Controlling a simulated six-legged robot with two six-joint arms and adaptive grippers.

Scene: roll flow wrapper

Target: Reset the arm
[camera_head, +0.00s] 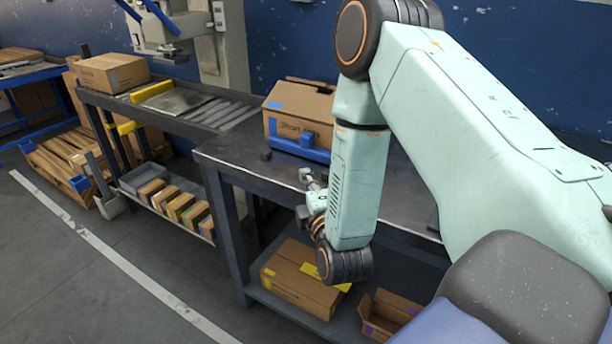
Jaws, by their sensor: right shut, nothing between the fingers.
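My right arm (470,130) comes in from the right and folds down in front of a dark metal table. My right gripper (308,180) is at the end of the wrist, over the table's front edge area. It is shut with nothing in it, and the wrist partly hides it. My left gripper is not in view.
An open cardboard box (298,105) stands on the dark table (225,150) behind a blue holder (300,148). Boxes (300,285) lie on the lower shelf. At left, a roller conveyor (190,105) carries another box (112,72). The floor (70,280) at front left is clear.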

